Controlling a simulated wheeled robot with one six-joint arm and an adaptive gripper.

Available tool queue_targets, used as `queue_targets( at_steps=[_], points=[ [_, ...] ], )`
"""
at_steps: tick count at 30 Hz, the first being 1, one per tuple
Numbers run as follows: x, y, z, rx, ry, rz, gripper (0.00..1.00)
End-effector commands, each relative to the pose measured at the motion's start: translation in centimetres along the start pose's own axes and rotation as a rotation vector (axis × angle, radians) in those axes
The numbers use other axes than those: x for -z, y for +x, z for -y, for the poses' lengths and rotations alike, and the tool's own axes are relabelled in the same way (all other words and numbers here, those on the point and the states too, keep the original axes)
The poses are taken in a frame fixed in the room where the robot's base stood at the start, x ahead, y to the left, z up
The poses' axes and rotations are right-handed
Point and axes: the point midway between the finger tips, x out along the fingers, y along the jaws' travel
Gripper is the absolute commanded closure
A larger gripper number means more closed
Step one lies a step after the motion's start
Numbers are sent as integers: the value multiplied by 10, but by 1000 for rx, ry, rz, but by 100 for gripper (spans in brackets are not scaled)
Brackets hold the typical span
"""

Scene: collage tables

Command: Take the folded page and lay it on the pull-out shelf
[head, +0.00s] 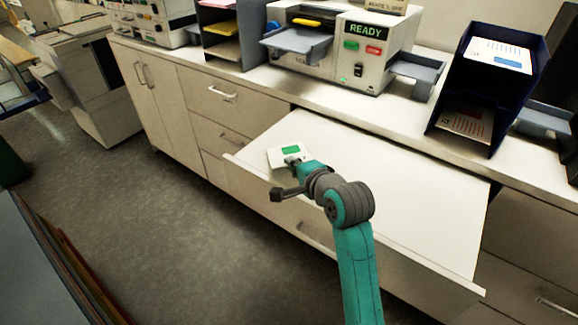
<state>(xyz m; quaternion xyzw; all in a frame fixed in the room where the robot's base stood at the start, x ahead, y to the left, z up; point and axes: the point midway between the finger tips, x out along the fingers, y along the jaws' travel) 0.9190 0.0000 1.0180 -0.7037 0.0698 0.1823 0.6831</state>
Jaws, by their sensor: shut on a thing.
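The folded page (284,156) is a small white sheet with a green patch. It shows in the head view at the left part of the pull-out shelf (400,185), which is white and extends from the counter. My gripper (292,162) is at the page's near edge and is shut on it. The fingertips are small and partly hidden by the wrist. The page appears over or on the shelf surface; I cannot tell whether it touches it.
A scanner (345,50) with a READY display stands on the counter behind the shelf. A dark blue paper rack (462,85) holds printed sheets at the right. The shelf's middle and right are clear. A raised lip (420,262) runs along its front edge.

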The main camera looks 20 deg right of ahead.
Motion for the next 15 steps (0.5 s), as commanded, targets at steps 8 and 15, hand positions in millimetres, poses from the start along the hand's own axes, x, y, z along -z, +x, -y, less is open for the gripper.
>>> queue_targets(
  at_steps=[8, 15],
  points=[
    [0, 1, -3, 0, 0, 0, 100],
    [0, 1, -3, 0, 0, 0, 77]
  ],
)
